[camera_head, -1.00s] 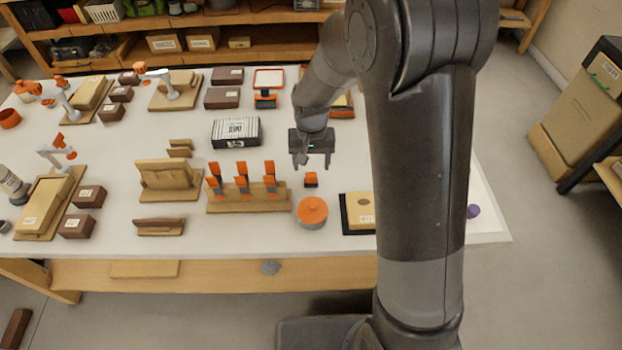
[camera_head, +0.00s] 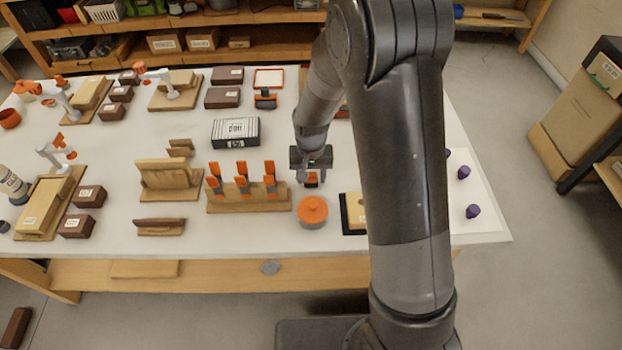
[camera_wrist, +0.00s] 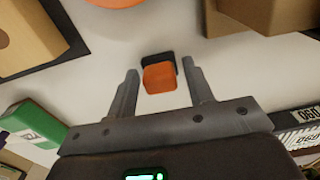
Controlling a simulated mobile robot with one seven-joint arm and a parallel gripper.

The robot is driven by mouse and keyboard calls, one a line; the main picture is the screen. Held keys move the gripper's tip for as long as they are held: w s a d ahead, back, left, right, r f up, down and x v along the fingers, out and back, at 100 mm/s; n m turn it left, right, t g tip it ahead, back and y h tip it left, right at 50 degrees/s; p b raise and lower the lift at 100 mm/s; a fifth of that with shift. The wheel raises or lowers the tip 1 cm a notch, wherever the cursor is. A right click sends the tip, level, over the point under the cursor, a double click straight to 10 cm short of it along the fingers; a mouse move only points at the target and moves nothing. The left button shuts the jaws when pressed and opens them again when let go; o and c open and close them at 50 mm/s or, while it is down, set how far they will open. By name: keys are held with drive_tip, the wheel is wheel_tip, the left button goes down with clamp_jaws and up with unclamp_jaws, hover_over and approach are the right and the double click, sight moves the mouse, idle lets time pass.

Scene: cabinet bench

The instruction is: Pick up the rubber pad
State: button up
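A small orange-and-black block (camera_head: 311,178), the likely rubber pad, lies on the white table in the head view. In the wrist view, its orange part (camera_wrist: 159,78) and dark part (camera_wrist: 160,62) show between my two fingers. My gripper (camera_head: 312,180) is open and low over the block, with a finger on each side. Gaps show between the fingers and the block in the wrist view, where my gripper (camera_wrist: 160,72) holds nothing. The head view partly hides the block behind my gripper.
A round orange-topped container (camera_head: 312,211) stands just in front of the block. A wooden stand (camera_head: 250,202) with orange-handled tools is to the left. A tan box (camera_head: 354,210) on a dark base is to the right, partly behind my arm. Several purple pieces (camera_head: 473,211) lie far right.

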drive_tip(key=c, duration=0.7)
